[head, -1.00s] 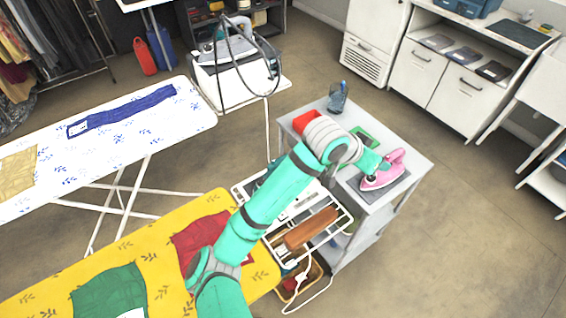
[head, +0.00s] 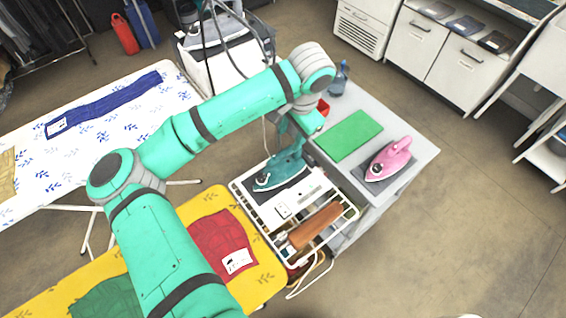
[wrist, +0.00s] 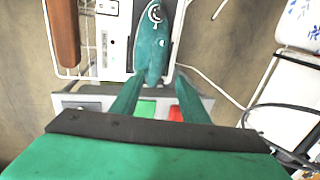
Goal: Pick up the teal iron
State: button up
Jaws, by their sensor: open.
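The teal iron (head: 279,171) rests on the white rack at the end of the yellow ironing board, in the middle of the head view. In the wrist view the teal iron (wrist: 151,48) lies straight ahead, just beyond the fingertips. My gripper (wrist: 157,84) is open, with its two teal fingers spread near the iron's close end and nothing visible held between them. In the head view my gripper (head: 291,128) hangs over the back end of the iron, partly hidden by my wrist. I cannot tell whether the fingers touch it.
A grey side table (head: 408,135) stands right of the rack, with a green mat (head: 349,136), a pink iron (head: 389,158), a red container and a blue-grey bottle (head: 340,77). A brown sleeve roll (head: 316,226) lies on the rack's front. A steam station (head: 222,30) with a looping cord stands behind.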

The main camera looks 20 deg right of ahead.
aim_at(288, 149)
notch_tip(288, 149, down, 3)
jog(key=shift+d+r, duration=0.15)
jog(key=shift+f, duration=0.6)
jog(key=shift+w+a+f, duration=0.15)
jog(key=shift+a+f, duration=0.05)
jog(key=shift+f, duration=0.85)
jog(key=shift+w+a+f, duration=0.15)
jog(key=shift+f, duration=0.85)
grip_shut()
